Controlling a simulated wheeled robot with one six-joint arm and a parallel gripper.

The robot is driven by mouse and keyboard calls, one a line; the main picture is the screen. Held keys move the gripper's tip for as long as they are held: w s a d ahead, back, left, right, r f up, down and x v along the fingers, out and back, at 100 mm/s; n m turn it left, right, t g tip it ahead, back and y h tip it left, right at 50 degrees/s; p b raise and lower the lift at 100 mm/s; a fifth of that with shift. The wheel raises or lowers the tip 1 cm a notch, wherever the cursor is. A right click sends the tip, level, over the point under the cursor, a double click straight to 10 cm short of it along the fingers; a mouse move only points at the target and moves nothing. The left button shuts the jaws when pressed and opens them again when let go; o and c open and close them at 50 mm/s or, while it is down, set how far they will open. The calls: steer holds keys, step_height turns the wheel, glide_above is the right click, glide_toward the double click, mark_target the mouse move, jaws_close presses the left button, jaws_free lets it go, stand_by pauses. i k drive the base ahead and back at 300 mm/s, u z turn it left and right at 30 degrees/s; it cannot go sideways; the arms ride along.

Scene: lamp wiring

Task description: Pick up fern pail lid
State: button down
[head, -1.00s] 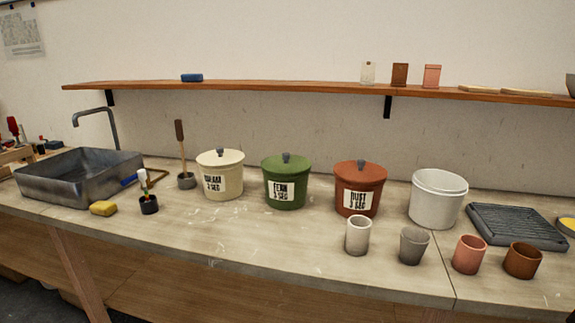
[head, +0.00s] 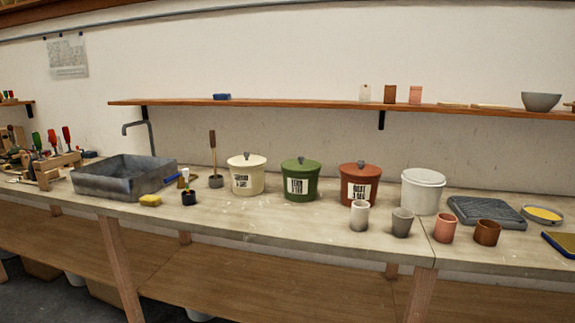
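The fern pail (head: 300,190) is green with a white label and stands upright on the workbench, between a cream pail and a rust-red pail. My gripper is not in view, and nothing hides the lid.
The cream pail (head: 246,182) and rust pail (head: 360,191) stand close on either side. Several cups (head: 402,222) line the right front. A white bucket (head: 422,199) stands right, a grey sink (head: 120,180) left. The bench (head: 290,228) before the fern pail is clear. A shelf (head: 300,104) runs above.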

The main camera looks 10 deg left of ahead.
mark_target(300, 164)
steer(key=z, duration=0.3)
steer(key=k, duration=0.2)
steer(key=u, duration=1.45)
steer(key=i, duration=0.8)
steer(key=u, duration=0.5)
steer(key=i, duration=1.55)
steer(key=z, duration=1.2)
steer(key=i, duration=0.6)
steer(key=z, duration=0.45)
